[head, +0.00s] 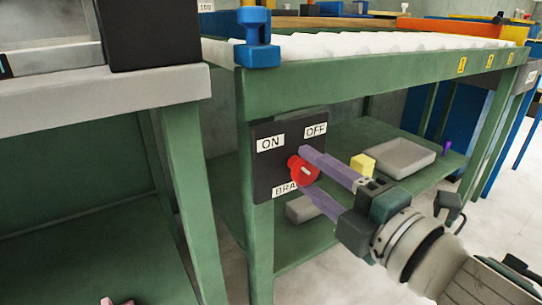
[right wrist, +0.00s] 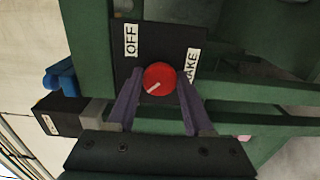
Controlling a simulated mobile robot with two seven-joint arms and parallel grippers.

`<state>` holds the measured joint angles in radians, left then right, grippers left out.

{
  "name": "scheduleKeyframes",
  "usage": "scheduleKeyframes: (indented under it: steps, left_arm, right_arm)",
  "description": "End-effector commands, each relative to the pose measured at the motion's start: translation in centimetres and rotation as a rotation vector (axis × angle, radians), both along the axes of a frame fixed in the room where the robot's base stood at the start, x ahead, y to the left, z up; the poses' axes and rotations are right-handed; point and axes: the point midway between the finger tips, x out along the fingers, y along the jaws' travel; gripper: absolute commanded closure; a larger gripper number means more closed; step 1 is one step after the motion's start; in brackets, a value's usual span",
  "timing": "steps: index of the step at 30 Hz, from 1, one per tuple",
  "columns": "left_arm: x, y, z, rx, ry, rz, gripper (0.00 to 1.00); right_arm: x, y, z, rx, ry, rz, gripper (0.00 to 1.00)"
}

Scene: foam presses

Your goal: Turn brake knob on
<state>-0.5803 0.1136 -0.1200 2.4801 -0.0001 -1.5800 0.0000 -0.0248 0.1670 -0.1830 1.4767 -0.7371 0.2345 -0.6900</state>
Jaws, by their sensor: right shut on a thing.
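The red brake knob (head: 298,163) sits on a dark panel (head: 262,182) on the green table's front leg. The panel reads ON at upper left, OFF at upper right and BRAKE below, partly covered. My right gripper (head: 304,172) has its purple fingers on either side of the knob, closed on it. In the right wrist view the knob (right wrist: 160,72) lies between the fingertips (right wrist: 160,76). Its white mark slants to the lower left, away from the OFF label and toward the side of ON, whose label is hidden there. A pinkish tip, apparently my left gripper (head: 119,301), barely shows at the bottom edge.
The green table (head: 340,75) carries a white roller top, with a blue clamp-like block (head: 257,50) at its corner. Its lower shelf holds a grey tray (head: 402,157) and a yellow block (head: 362,164). Another green-legged bench (head: 190,170) stands close on the left.

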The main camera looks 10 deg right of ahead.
Motion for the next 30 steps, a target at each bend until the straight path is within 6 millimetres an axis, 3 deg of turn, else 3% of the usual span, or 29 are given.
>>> scheduleKeyframes:
  steps: [13, 14, 21, 30]
  left_arm:
    - [0.01, 0.03, -0.01, 0.001, 0.0, -0.001, 0.5]
    - [0.0, 0.04, -0.01, 0.001, 0.0, -0.001, 0.5]
    - [0.0, 0.21, -0.03, 0.008, 0.0, -0.006, 0.5]
    - [0.0, 0.27, 0.09, 0.011, -0.001, -0.007, 0.5]
  right_arm:
    - [0.0, 0.0, 0.02, -0.013, -0.005, 0.0, 1.0]
    - [0.0, 0.0, 0.02, -0.013, -0.005, 0.0, 0.47]
    - [0.0, 0.0, 0.02, -0.012, -0.004, 0.0, 0.2]
    - [-0.26, -0.1, 0.01, -0.011, -0.003, 0.0, 0.19]
